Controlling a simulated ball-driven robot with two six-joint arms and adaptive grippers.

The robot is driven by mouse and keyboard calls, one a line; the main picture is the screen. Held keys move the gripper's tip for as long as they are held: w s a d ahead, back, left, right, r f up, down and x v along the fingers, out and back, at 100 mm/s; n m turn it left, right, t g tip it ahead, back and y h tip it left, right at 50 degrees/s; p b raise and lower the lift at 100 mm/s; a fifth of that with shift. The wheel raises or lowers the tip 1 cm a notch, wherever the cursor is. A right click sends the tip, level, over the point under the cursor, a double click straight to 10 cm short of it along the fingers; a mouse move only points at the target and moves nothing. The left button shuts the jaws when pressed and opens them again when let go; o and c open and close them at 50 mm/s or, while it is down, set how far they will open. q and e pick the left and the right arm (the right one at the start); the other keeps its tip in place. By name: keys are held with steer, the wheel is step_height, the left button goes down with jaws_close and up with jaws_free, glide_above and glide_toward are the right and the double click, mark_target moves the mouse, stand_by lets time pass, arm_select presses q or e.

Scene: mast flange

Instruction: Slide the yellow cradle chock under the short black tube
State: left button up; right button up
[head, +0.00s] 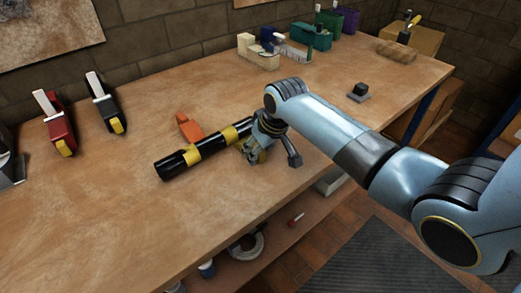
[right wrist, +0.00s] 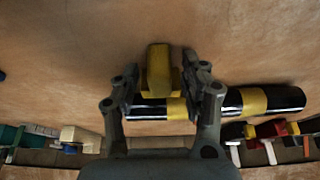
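The short black tube (head: 173,167) with yellow bands lies on the bench in the head view. In the right wrist view the tube (right wrist: 288,98) runs across behind the fingers. My right gripper (right wrist: 160,80) is at the right end of the tube, with its fingers on either side of the yellow cradle chock (right wrist: 158,62) and apparently closed on it. The chock is on the near side of the tube and overlaps it in the wrist view. Whether they touch is unclear. In the head view my right gripper (head: 258,147) mostly hides the chock. My left gripper is not in view.
An orange block (head: 188,127) stands just behind the tube. A red-and-white tool (head: 56,125) and a black one (head: 107,105) are at the back left. A cream block (head: 258,53) and a teal box (head: 312,37) are at the back. The left front bench is clear.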

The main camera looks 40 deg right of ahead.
steer(key=v, duration=1.2)
stand_by(0.3)
